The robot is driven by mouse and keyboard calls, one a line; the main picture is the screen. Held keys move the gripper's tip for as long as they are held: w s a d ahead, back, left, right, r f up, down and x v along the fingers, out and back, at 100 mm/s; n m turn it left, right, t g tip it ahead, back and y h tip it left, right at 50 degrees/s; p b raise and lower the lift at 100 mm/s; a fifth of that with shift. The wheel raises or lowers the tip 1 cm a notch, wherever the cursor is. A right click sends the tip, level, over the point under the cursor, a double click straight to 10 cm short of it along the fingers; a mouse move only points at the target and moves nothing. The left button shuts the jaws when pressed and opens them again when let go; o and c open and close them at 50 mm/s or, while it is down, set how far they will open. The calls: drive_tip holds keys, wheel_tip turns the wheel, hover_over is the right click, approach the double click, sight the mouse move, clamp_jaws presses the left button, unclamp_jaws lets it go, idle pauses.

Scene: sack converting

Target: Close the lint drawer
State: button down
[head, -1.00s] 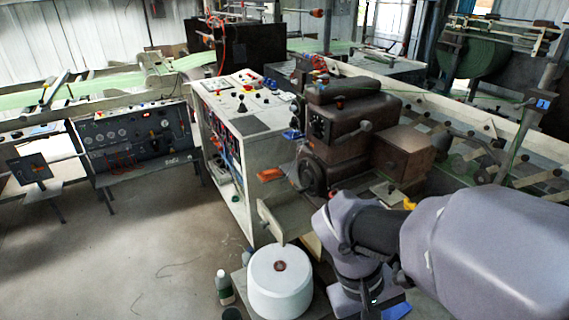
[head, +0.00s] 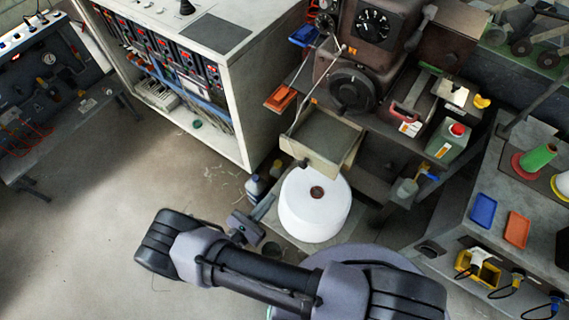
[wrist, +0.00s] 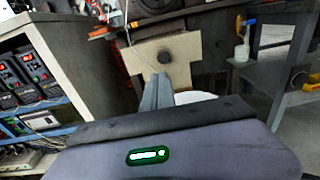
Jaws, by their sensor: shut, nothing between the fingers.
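The lint drawer (head: 325,140) is an open-topped, beige-fronted tray that sticks out from under the brown machine, pulled out. Its interior looks empty in the head view. Its front panel (wrist: 185,58) faces me in the wrist view, with a dark knob near the middle. My gripper (head: 264,208) is low and to the left of the drawer in the head view, apart from it. In the wrist view my gripper's fingers (wrist: 157,82) are together and empty, pointing at the drawer front. Their tips overlap its lower part in the picture; I see no clear contact.
A white spool (head: 315,215) stands on a low platform just below the drawer. Bottles (head: 255,187) stand left of it. A control cabinet (head: 245,90) is left of the drawer, a workbench (head: 475,215) with trays at right.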

sight(300, 165)
drive_tip(key=b+x, duration=0.1)
drive_tip(key=x, duration=1.1)
drive_tip(key=shift+s+d+b, duration=0.15)
drive_tip(key=shift+d+b, duration=0.1)
drive_tip(key=shift+b, duration=0.15)
drive_tip(key=shift+w+d, duration=0.35)
drive_tip(key=shift+w, duration=0.2)
